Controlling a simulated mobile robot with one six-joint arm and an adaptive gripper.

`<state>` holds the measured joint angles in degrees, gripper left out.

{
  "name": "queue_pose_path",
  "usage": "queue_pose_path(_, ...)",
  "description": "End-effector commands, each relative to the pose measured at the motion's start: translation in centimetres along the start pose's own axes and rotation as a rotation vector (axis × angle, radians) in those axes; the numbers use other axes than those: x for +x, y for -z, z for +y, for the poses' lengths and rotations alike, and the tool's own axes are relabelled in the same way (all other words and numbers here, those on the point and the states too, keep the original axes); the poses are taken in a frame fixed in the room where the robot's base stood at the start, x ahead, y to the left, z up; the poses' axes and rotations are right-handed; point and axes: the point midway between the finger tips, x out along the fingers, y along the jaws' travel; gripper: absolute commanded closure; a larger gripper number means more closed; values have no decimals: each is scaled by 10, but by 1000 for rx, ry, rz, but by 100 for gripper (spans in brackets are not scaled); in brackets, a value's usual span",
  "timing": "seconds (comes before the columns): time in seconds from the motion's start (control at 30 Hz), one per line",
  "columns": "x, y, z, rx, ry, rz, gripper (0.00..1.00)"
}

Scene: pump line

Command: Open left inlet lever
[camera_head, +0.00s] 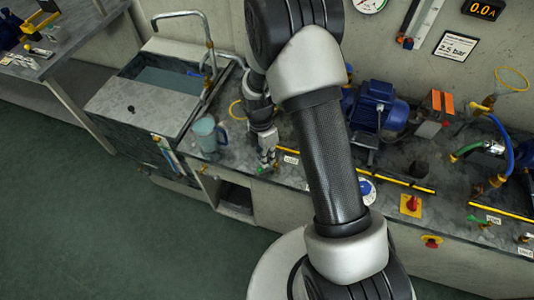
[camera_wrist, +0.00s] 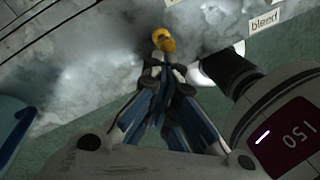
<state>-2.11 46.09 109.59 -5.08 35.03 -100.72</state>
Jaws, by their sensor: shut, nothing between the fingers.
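My gripper (camera_head: 267,160) points down at the bench front, left of the blue motor, in the head view. Its fingers are shut and empty. A small green handle (camera_head: 262,170) shows at its fingertips; I cannot tell whether it touches them or whether it is the left inlet lever. In the wrist view my gripper (camera_wrist: 165,75) has its tips just below a yellow fitting (camera_wrist: 164,40). A white label reading "bleed" (camera_wrist: 264,20) lies to its right. The lever's position is not clear; my arm and fingers hide part of the area.
A light-blue mug (camera_head: 208,134) stands on the bench left of my gripper, near the sink (camera_head: 165,77). The blue motor (camera_head: 378,103) and a red emergency-style knob (camera_head: 411,203) are to the right. Another green handle (camera_head: 476,219) sits farther right. The floor in front is clear.

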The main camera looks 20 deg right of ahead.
Motion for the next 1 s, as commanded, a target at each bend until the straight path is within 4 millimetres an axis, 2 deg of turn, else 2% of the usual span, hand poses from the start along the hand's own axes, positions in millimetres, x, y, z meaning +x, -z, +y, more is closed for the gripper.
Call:
queue_pose_path(0.03, 4, 3, -7, -46, 16, -4, 100)
queue_pose_path(0.5, 7, 2, -19, -445, 15, -80, 100)
queue_pose_path(1.0, 10, -1, -24, -635, 13, -117, 100)
